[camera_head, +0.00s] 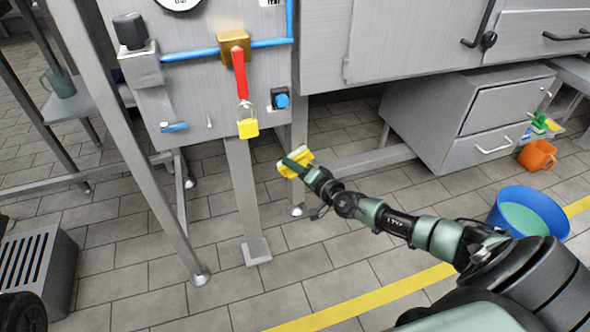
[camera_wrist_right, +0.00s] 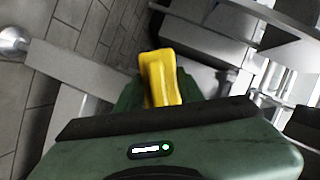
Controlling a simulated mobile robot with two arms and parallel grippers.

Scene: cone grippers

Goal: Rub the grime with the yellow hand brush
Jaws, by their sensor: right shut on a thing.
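The yellow hand brush (camera_head: 296,162) is held in my right gripper (camera_head: 299,163), out in front of the steel frame and above the tiled floor. In the right wrist view, the yellow brush (camera_wrist_right: 160,78) sticks out beyond the dark green gripper body (camera_wrist_right: 190,140). The right gripper is shut on it. The brush appears apart from the steel leg behind it. I cannot make out the grime in either view. My left gripper is not in view.
A steel panel carries a red lever (camera_head: 240,75), a yellow padlock (camera_head: 248,128) and blue pipes. A steel drawer cabinet (camera_head: 470,115) stands right of centre. A blue bucket (camera_head: 528,212) and an orange mug (camera_head: 537,155) are at right. Open tiled floor lies below.

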